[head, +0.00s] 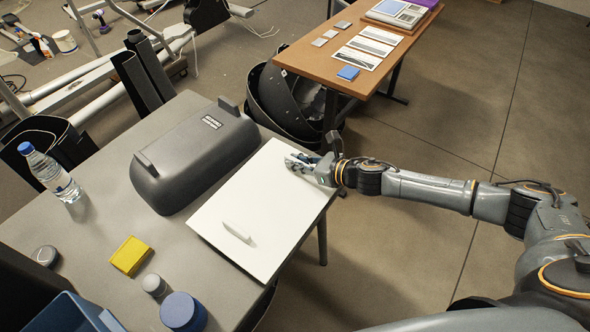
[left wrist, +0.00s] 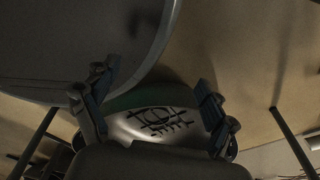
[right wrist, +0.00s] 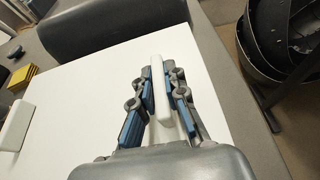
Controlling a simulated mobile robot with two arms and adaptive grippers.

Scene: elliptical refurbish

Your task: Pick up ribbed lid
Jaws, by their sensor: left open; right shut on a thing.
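A flat white panel (head: 215,208) with two white handles lies on the grey table. It also shows in the right wrist view (right wrist: 85,100). No ribs show on its upper face, so I cannot tell whether it is the ribbed lid. My right gripper (head: 300,163) is at the panel's far right part. In the right wrist view its fingers (right wrist: 160,92) are shut on one white handle (right wrist: 158,70). The other handle (head: 237,232) is free near the panel's front. My left gripper (left wrist: 157,85) is open and empty, and is out of the head view.
A dark grey case (head: 195,155) stands just left of the panel. A water bottle (head: 50,174), yellow sponge (head: 130,255), small jar (head: 153,285) and blue-topped jar (head: 183,312) stand at the left and front. A blue bin (head: 70,315) is at the lower left. Floor is open at the right.

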